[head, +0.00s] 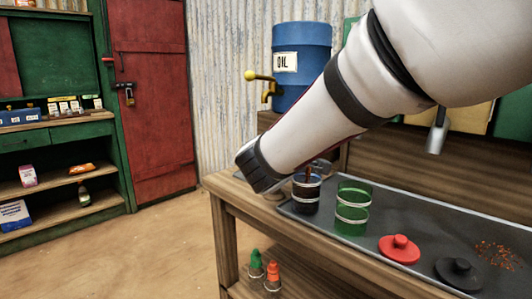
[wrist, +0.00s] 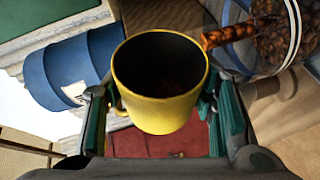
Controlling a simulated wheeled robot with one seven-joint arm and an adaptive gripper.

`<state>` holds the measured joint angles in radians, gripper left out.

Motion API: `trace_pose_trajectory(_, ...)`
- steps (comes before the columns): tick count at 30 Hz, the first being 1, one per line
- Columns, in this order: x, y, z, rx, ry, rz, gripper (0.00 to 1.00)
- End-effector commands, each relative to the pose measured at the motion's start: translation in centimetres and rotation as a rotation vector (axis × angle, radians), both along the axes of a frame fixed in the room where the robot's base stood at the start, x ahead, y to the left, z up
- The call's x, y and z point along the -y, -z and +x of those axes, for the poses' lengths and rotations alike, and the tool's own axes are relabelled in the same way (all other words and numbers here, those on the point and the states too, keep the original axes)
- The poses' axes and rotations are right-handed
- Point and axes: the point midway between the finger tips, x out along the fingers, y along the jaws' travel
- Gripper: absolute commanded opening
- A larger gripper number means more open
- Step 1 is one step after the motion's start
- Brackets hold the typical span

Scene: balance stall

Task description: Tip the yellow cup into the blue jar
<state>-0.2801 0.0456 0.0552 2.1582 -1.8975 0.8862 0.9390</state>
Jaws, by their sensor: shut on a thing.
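In the wrist view the yellow cup (wrist: 160,107) is between the two fingers of my gripper (wrist: 162,112), which is shut on it. Its dark inside shows, with a little dark reddish matter low down. The blue jar (head: 306,198) stands on the grey tray in the head view; in the wrist view its clear wall and blue-white rim (wrist: 293,35) show beside the cup. Brown bits fill part of it. An orange-brown streak (wrist: 228,36) runs from the cup's rim to the jar; I cannot tell if it is falling. My arm hides the cup in the head view.
On the tray (head: 428,212) a green jar (head: 352,208) stands close right of the blue jar. A red lid (head: 399,248), a black lid (head: 458,273) and scattered orange-brown bits (head: 498,255) lie further right. A blue oil drum (head: 303,65) stands behind.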

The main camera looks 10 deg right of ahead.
Motion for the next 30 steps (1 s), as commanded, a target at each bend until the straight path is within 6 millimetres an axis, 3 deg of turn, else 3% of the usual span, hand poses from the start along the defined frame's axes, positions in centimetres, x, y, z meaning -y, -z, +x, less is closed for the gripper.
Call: trace_pose_trajectory(30, 0.35, -0.36, -0.52, 0.095, 0.001, 0.066, 0.17)
